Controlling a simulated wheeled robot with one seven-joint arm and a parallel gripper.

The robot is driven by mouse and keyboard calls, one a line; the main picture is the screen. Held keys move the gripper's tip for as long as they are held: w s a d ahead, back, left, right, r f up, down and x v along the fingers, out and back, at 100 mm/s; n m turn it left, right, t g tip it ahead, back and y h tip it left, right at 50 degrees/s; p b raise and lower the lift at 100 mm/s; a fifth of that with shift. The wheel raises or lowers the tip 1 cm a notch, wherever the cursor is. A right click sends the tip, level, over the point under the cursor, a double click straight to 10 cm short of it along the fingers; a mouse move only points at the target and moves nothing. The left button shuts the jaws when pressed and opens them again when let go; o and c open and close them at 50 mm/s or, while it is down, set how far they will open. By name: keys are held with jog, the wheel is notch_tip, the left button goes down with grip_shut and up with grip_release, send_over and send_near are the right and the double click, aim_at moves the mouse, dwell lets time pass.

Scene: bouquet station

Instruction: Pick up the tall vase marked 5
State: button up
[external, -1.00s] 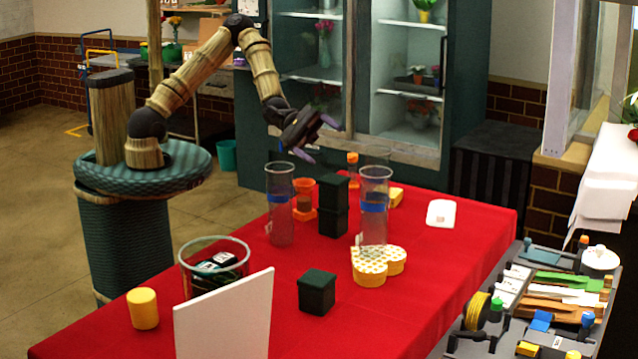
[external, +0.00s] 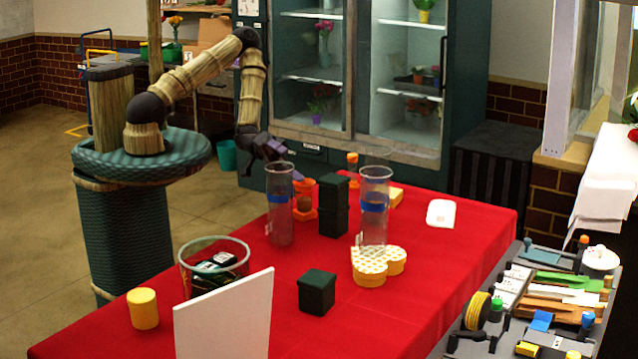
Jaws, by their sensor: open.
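Two tall clear glass vases with blue bands stand upright on the red table. The left vase (external: 280,222) is near the table's far-left edge. The right vase (external: 374,222) stands farther right, just behind a heart-shaped box. Each has a small label low on its side, too small to read, so I cannot tell which is marked 5. My gripper (external: 280,160) is open at the rim height of the left vase in the picture, seemingly behind it. The vase partly overlaps the fingers, and I cannot tell whether they touch.
Stacked dark green boxes (external: 333,205) stand between the vases, with an orange item (external: 304,200) beside them. A yellow heart-shaped box (external: 372,272), a single green box (external: 317,292), a clear bin (external: 214,270), a yellow cylinder (external: 143,308) and a white panel (external: 225,320) occupy the front.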

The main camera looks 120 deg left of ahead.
notch_tip(320, 180, down, 2)
jog(key=s+m, duration=0.2)
jog(key=m, duration=0.1)
jog(key=m+t+p, duration=0.1)
jog(key=m+p, duration=0.1)
jog(key=m, duration=0.6)
send_near(280, 198)
jog(key=shift+w+a+f+y, duration=0.2)
jog(key=shift+w+f, duration=0.1)
jog(key=shift+w, duration=0.4)
jog(key=shift+w+a+f+y, duration=0.15)
jog(key=shift+w+f, duration=0.2)
jog(key=shift+w, duration=0.35)
jog(key=shift+w, duration=0.1)
jog(key=p+x, duration=0.2)
jog(key=x, duration=0.2)
jog(key=shift+w+d+r, duration=0.1)
jog(key=shift+w+r, duration=0.05)
jog(key=shift+w, duration=0.25)
grip_shut()
